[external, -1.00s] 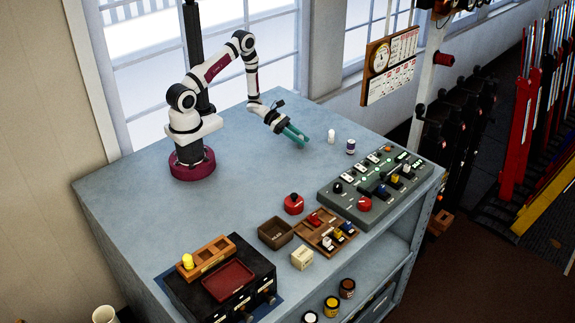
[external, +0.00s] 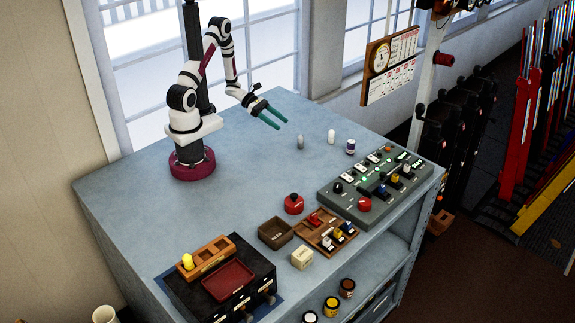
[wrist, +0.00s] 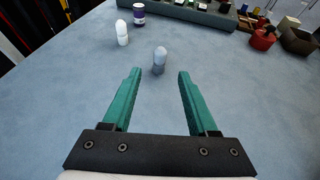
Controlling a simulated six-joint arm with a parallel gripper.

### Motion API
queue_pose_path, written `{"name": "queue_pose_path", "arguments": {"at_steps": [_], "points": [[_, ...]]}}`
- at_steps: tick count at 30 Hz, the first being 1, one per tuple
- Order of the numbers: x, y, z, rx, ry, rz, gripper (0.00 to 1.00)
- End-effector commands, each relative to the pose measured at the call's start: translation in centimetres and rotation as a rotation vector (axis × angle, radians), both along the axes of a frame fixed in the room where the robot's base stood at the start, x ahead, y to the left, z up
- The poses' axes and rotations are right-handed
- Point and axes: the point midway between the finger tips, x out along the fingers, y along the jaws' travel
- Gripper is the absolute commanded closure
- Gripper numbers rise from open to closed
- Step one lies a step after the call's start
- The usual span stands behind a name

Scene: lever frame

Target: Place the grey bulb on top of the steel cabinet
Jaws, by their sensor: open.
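The grey bulb (external: 300,142) stands upright on the blue-grey top of the steel cabinet (external: 240,185). In the wrist view the grey bulb (wrist: 160,60) shows a paler rounded top and a darker base, just beyond the gap between the fingertips. My gripper (external: 282,124), with green fingers, is open and empty. It is raised above the cabinet top, up and left of the bulb in the external view, and apart from it.
A white bulb (external: 331,136) and a dark-labelled jar (external: 351,147) stand right of the grey bulb.

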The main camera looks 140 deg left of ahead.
Motion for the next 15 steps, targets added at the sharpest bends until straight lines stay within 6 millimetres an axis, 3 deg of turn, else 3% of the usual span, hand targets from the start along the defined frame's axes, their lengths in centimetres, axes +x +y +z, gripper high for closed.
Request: {"name": "queue_pose_path", "arguments": {"at_steps": [6,8,9,11,13,15], "points": [[-0.5,-0.4,0.5,0.004,0.002,-0.013,0.41],[0.8,-1.1,1.2,0.031,0.015,-0.085,0.41],[2.6,-2.1,2.1,0.066,0.031,-0.181,0.41],[6.1,-5.0,4.1,0.154,0.064,-0.405,0.41],[10.2,-10.6,6.9,0.304,0.106,-0.771,0.41],[12.3,-17.3,9.2,0.483,0.134,-1.175,0.41]]}}
